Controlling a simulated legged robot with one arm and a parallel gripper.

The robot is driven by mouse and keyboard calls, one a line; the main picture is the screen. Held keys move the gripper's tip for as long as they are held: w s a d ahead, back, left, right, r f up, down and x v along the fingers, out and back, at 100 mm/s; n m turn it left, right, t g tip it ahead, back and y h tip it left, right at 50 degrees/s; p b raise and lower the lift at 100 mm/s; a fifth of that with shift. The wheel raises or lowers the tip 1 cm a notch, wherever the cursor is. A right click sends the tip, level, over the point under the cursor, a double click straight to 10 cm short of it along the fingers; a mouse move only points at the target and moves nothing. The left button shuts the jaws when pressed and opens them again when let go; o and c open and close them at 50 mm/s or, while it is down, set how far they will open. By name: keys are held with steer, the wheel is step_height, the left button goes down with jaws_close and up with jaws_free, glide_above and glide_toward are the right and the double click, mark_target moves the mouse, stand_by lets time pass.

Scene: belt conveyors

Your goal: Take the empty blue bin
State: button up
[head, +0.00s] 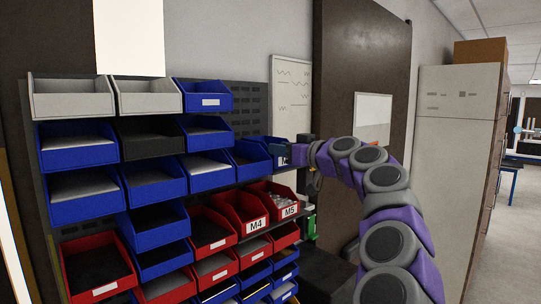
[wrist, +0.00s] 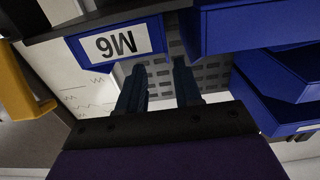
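Many blue bins hang on the rack in the head view. A blue bin labelled M6 (wrist: 118,43) fills the top left of the wrist view, upside down. It also shows at the rack's right end in the head view (head: 281,162), partly behind my gripper (head: 288,153). My gripper's two dark fingers (wrist: 158,68) are apart, with only the perforated panel visible between them. They are close to the M6 bin; contact cannot be told. The inside of that bin is hidden. Other blue bins (head: 207,132) (wrist: 240,27) are near it; several look empty.
Red bins M4 (head: 253,226) and M5 (head: 289,211) sit below; M5 holds parts. Grey bins (head: 72,103) and a black bin (head: 150,146) are at upper left. A yellow part (wrist: 18,85) is close at left in the wrist view. A tall cabinet (head: 452,150) stands right.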

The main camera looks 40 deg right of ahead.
steer(key=shift+w+a, duration=0.2)
steer(key=w+p, duration=0.1)
steer(key=w, duration=0.3)
steer(key=shift+w+a+f+p, duration=0.15)
steer(key=shift+w+a+p, duration=0.05)
steer(key=shift+w+p, duration=0.2)
steer(key=shift+s, duration=0.15)
steer(key=shift+a, duration=0.1)
jaws_close()
